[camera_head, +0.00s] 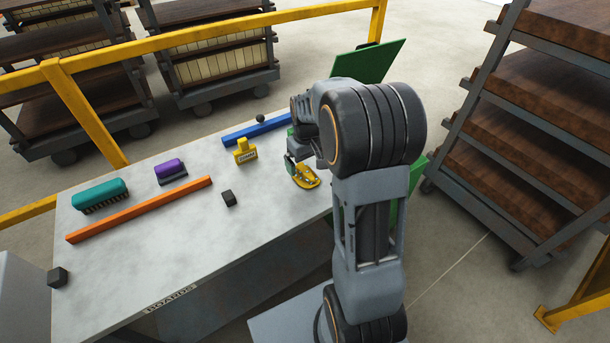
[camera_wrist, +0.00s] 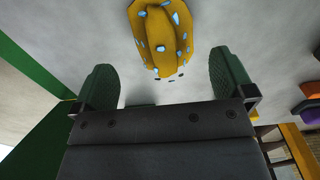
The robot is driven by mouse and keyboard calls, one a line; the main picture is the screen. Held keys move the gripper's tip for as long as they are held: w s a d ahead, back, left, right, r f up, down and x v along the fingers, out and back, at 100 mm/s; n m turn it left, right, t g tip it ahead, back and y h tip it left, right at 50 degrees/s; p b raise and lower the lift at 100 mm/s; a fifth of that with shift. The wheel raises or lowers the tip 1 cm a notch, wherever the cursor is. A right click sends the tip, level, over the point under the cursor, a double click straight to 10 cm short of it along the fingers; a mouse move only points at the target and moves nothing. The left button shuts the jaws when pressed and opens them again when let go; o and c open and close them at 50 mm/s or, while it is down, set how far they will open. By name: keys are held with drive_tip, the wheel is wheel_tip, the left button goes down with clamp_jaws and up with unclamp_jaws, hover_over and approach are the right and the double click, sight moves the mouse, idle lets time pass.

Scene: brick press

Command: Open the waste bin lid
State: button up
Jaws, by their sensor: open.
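The green waste bin (camera_head: 416,176) stands at the right end of the table, mostly hidden behind my arm. A flat green panel that looks like its lid (camera_head: 368,62) stands up at a slant above and behind the arm. Any hinge is hidden. My gripper (camera_head: 293,158) is open and empty over the table's right end, apart from the panel. In the wrist view, my gripper's green fingers (camera_wrist: 164,78) are spread, with a yellow object with pale blue specks (camera_wrist: 160,38) just ahead of them. That yellow object also shows in the head view (camera_head: 304,177).
On the table (camera_head: 150,245) lie a teal brush (camera_head: 100,194), a purple brush (camera_head: 170,169), an orange bar (camera_head: 140,210), a blue bar (camera_head: 250,131), a yellow block (camera_head: 245,152) and small dark blocks. A yellow rail (camera_head: 210,37) runs behind; a rack (camera_head: 540,130) stands right.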

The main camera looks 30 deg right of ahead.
sight(305, 170)
drive_tip(key=shift+a+f, duration=0.2)
drive_tip(key=shift+f, duration=1.95)
drive_tip(key=shift+c, duration=0.3)
drive_tip(key=c, duration=1)
drive_tip(key=shift+c, duration=0.2)
drive_tip(key=shift+r, duration=0.15)
